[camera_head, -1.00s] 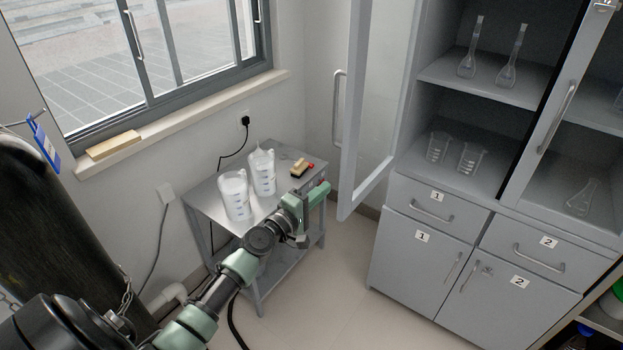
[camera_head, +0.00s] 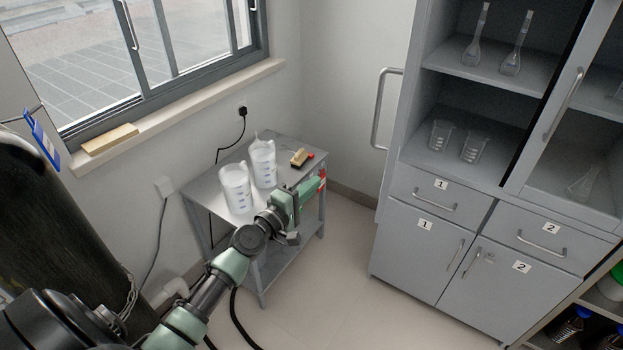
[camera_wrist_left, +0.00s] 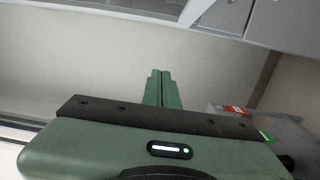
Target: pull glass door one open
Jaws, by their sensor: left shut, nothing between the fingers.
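Glass door one (camera_head: 396,150) stands wide open at the left side of the grey cabinet, seen nearly edge-on in the head view. Its metal handle (camera_head: 378,108) sticks out to the left. The left upper compartment (camera_head: 470,85) is uncovered, with glassware on two shelves. My left gripper (camera_head: 320,182) is shut and empty, over the right part of the small metal table. It is to the left of the door and below the handle, apart from both. Its closed fingers also show in the left wrist view (camera_wrist_left: 163,88). My right gripper is not in view.
The metal table (camera_head: 205,190) holds two plastic measuring jugs (camera_head: 238,188) and a small wooden-topped item (camera_head: 299,157). The second glass door (camera_head: 572,100) is shut. Drawers and cupboards 1 and 2 are shut. Floor in front of the cabinet is clear.

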